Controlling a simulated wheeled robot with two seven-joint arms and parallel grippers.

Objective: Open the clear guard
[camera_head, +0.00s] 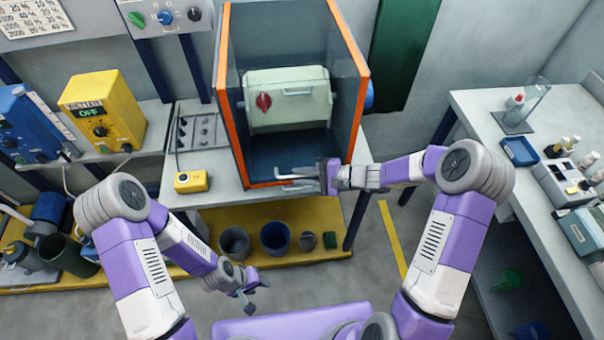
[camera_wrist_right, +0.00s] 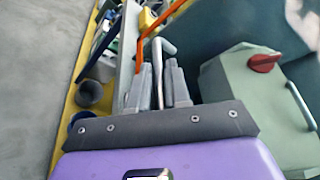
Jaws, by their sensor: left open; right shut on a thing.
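The clear guard (camera_head: 357,115) is a see-through box-like cover with orange edges, standing on the bench. Its lower orange edge is down near the bench's front edge. A pale metal handle (camera_head: 293,178) sticks out at the bottom front of it; the handle also shows in the right wrist view (camera_wrist_right: 166,47). My right gripper (camera_head: 322,177) is shut on this handle, its fingers on both sides of the bar in the wrist view. My left gripper (camera_head: 249,291) is open and empty, low in front of the bench and away from the guard.
A pale green machine (camera_head: 290,102) with a red knob (camera_head: 263,101) stands behind the clear guard. A small yellow box (camera_head: 192,182) lies on the bench left of it. Dark pots (camera_head: 234,243) stand on the yellow lower shelf. A white side table (camera_head: 520,185) is at right.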

